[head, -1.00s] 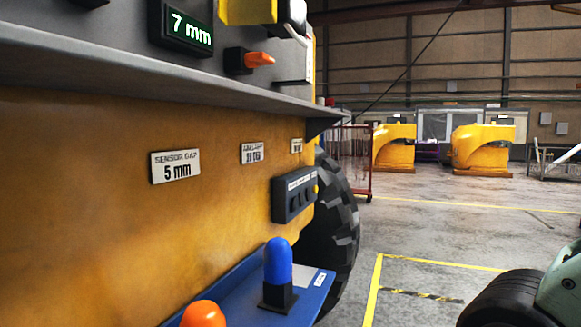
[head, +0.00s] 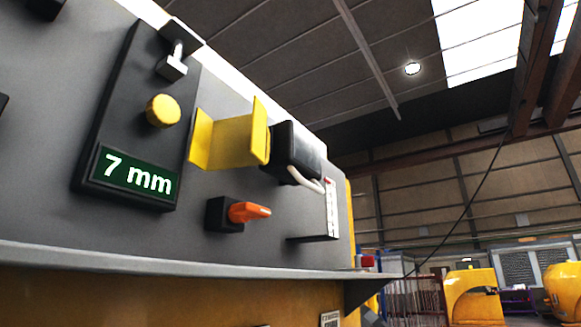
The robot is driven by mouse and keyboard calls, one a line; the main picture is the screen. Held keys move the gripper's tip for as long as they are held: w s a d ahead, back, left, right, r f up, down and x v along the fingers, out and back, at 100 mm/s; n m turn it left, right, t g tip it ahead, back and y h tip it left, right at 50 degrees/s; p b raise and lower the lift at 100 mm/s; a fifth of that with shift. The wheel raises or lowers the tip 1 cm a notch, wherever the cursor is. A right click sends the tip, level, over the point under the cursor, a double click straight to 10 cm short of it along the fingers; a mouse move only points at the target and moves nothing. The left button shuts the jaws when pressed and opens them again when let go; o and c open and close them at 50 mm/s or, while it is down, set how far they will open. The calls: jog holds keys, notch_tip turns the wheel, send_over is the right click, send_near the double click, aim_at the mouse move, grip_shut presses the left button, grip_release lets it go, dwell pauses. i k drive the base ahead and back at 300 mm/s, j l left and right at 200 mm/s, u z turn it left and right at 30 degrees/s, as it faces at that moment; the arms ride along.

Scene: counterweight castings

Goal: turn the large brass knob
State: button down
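A small round yellow knob or button (head: 163,111) sits on a dark upright control box (head: 125,95) on the grey panel, above a green display (head: 136,174) reading "7 mm". I cannot tell whether it is brass. An orange handle (head: 249,211) on a black block sticks out of the panel lower right of the display. My gripper is not in view.
A yellow bracket (head: 232,140) and a black block with a pale cable (head: 295,150) jut from the grey panel (head: 60,195). A ledge (head: 150,262) runs below them. Yellow castings (head: 474,295) stand far off at right, with open space before them.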

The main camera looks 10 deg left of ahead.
aim_at(162, 111)
jog(key=i+l, duration=0.25)
jog(key=i, duration=0.2)
jog(key=i+l, duration=0.3)
jog(key=i, duration=0.2)
jog(key=i+l, duration=0.25)
jog(key=i, duration=0.2)
jog(key=i+l, duration=0.3)
jog(key=i, duration=0.15)
jog(key=i+l+u, duration=0.8)
jog(key=i+l, duration=0.15)
jog(key=u, duration=3.05)
